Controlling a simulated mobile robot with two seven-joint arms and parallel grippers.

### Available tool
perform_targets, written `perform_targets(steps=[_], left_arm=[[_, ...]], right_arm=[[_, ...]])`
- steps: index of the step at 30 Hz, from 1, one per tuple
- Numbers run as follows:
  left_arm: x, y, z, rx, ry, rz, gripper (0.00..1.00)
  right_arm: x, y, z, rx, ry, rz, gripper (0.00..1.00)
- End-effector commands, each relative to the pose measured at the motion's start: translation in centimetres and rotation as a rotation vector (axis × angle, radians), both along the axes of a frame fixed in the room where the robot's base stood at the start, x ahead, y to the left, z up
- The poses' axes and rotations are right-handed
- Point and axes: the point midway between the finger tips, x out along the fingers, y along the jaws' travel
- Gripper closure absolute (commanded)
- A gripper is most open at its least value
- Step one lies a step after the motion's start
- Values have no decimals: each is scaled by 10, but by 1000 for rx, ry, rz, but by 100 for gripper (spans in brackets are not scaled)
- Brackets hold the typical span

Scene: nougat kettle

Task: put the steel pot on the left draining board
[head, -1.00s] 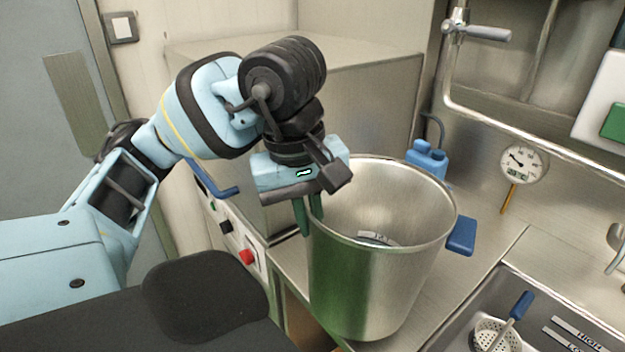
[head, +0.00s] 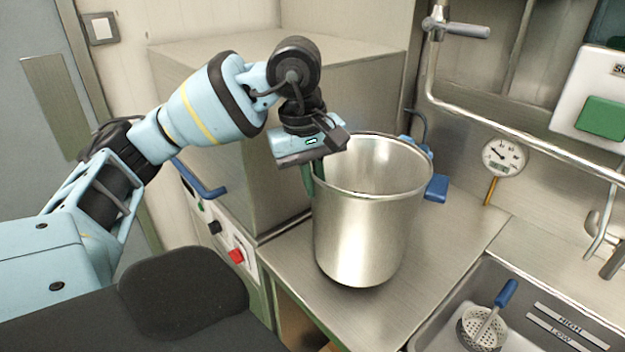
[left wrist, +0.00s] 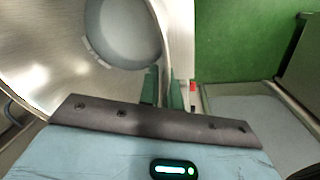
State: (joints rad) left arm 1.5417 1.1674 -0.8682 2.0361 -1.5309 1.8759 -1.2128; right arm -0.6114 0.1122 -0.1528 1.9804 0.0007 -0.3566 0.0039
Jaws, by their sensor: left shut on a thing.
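The steel pot (head: 365,225) is a tall, upright, shiny cylinder with blue side handles, over the left draining board (head: 450,235) between the steel cabinet and the sink. My left gripper (head: 314,180) is shut on the pot's near-left rim, one finger inside and one outside. In the left wrist view the pot's inner wall (left wrist: 45,60) fills the left side, with the fingers (left wrist: 162,95) across its rim. A dark shadow lies under the pot's base; I cannot tell whether the base touches the board. My right gripper is not in view.
A steel cabinet (head: 270,90) with a blue handle stands close behind and left of the pot. The sink (head: 440,325) with a skimmer (head: 487,325) is at the lower right. A dial thermometer (head: 504,157) and a pipe (head: 530,137) are on the back wall.

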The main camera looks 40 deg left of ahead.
Motion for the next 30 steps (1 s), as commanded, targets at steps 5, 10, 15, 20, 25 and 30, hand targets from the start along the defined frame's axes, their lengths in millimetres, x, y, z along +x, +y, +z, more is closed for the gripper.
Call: perform_targets(steps=[5,10,15,20,25,30], left_arm=[[0,0,-13,-3,-14,3,100],[1,0,-24,-3,-16,2,100],[1,0,-26,-4,-17,2,100],[1,0,-27,-4,-16,2,100],[-1,0,-33,0,1,1,89],[-1,0,-33,0,1,1,73]], right_arm=[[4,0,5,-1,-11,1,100],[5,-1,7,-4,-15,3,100],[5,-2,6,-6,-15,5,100],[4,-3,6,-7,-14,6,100],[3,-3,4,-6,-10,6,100],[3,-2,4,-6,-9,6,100]])
